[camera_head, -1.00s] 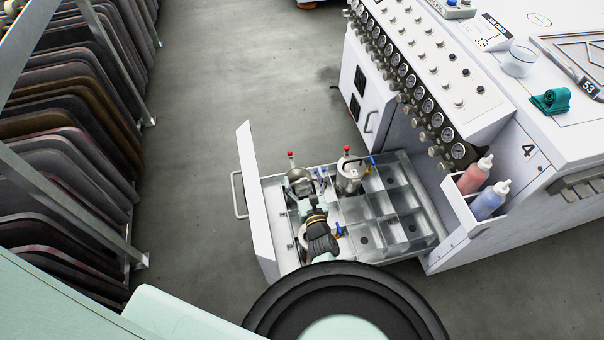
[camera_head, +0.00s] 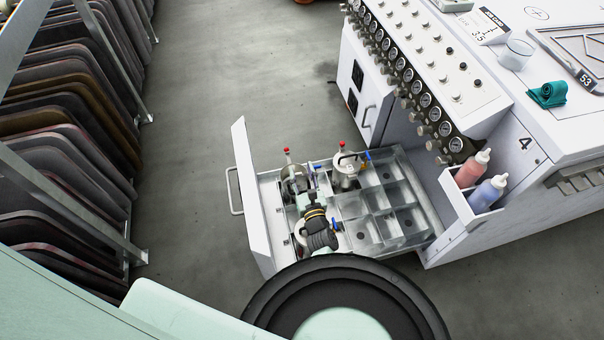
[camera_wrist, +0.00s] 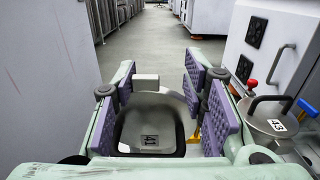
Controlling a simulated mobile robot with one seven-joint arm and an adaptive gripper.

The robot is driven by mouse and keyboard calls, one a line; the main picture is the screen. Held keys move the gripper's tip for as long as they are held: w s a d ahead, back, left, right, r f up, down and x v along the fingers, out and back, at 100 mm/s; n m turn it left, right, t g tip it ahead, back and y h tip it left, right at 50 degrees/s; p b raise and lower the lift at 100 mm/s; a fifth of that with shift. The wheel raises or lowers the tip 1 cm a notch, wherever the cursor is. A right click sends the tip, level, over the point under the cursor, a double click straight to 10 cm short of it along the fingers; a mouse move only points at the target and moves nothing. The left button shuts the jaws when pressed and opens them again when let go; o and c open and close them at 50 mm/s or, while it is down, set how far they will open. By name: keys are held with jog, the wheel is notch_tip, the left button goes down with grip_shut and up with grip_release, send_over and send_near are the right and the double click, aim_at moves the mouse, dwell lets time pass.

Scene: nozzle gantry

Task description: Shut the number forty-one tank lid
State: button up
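The lid marked 41 (camera_wrist: 150,112) shows in the wrist view as a round silver face with a dark band around its label. It lies between and beyond my fingers. In the head view, the number forty-one tank (camera_head: 288,186) stands at the back left of the open drawer, below a red knob, and is mostly hidden by my gripper. My gripper (camera_wrist: 163,105) has its purple pads well apart. I see no clear grip on the lid. In the head view, my gripper (camera_head: 304,186) is over the drawer's left part. The lid's exact tilt is hard to tell.
A tank with lid 43 (camera_wrist: 272,120), black handle and red knob stands close on the right. The drawer front (camera_head: 252,200) rises on the left. Empty compartments (camera_head: 385,200) fill the drawer's right side. The cabinet (camera_head: 480,190) bounds the right.

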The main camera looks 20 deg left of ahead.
jog(key=shift+f, duration=0.2)
grip_shut()
jog(key=shift+w, duration=0.15)
